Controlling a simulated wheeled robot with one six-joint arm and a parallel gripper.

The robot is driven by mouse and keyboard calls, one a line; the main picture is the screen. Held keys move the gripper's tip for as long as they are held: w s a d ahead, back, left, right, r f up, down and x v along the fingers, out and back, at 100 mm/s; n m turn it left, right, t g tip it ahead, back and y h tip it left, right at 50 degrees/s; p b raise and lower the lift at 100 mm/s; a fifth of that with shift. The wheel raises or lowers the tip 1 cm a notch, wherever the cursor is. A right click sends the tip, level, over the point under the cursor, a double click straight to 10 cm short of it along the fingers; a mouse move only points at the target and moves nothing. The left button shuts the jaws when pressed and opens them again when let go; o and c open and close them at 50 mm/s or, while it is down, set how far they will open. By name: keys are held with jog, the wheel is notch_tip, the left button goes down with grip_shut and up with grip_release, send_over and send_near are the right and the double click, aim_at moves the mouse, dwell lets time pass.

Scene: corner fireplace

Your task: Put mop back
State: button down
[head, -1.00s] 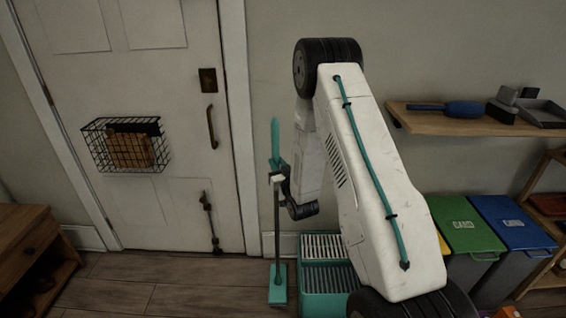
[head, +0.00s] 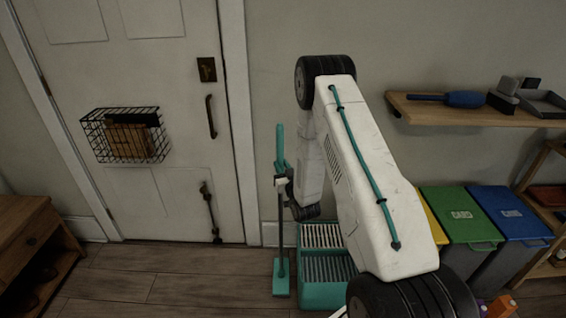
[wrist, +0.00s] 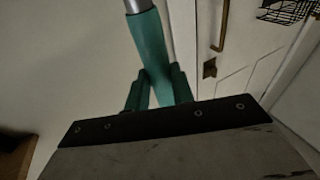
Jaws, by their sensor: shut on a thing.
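The mop (head: 281,225) is upright in the head view, with a teal grip at the top, a thin dark pole and a flat teal head (head: 282,278) low over the floor. I cannot tell whether the head touches the floor. My gripper (head: 281,183) is shut on the mop's upper handle. In the wrist view the teal handle (wrist: 149,48) rises between my gripper's teal fingers (wrist: 157,88). A teal slatted bucket or rack (head: 327,282) stands just right of the mop head, partly hidden by my arm.
A white door (head: 140,130) with a wire basket (head: 125,135) is at left. A wall shelf (head: 470,110) holds a blue brush and other items. Green (head: 461,215) and blue (head: 511,214) bins stand at right. A wooden cabinet (head: 30,245) is far left. The floor before the door is clear.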

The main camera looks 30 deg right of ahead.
jog(key=shift+f, duration=0.65)
dwell(0.4)
jog(key=c, duration=1.1)
grip_release()
jog(key=shift+s+f, duration=0.1)
jog(key=shift+v, duration=3.9)
